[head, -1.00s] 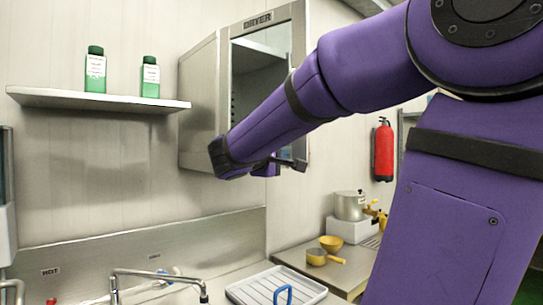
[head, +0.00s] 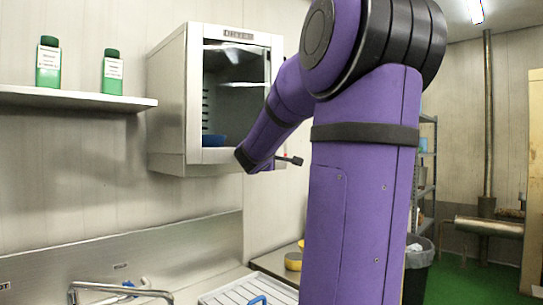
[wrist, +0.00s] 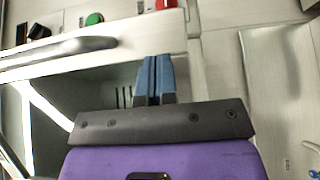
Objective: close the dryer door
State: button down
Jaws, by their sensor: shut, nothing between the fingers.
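The dryer (head: 172,95) is a steel wall cabinet with a lettered label at the top of its pale front frame (head: 194,100). Its dark interior and a blue bowl (head: 213,140) inside show through the front. The frame looks roughly in line with the cabinet, but I cannot tell whether the door is fully shut. My arm crosses the right part of the front and hides some of it. In the wrist view my gripper (wrist: 155,80) is shut and empty, its blue fingers together near a pale panel with a long metal handle (wrist: 60,50). Contact is unclear.
A shelf (head: 70,98) with two green bottles (head: 48,62) is left of the dryer. Below are a metal tap (head: 110,288) and a ribbed tray (head: 235,290). A bin (head: 418,270), shelving and open green floor (head: 470,278) are at right.

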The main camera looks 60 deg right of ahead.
jog(key=w+d, duration=0.5)
jog(key=w, duration=0.4)
jog(key=shift+w+r, duration=0.2)
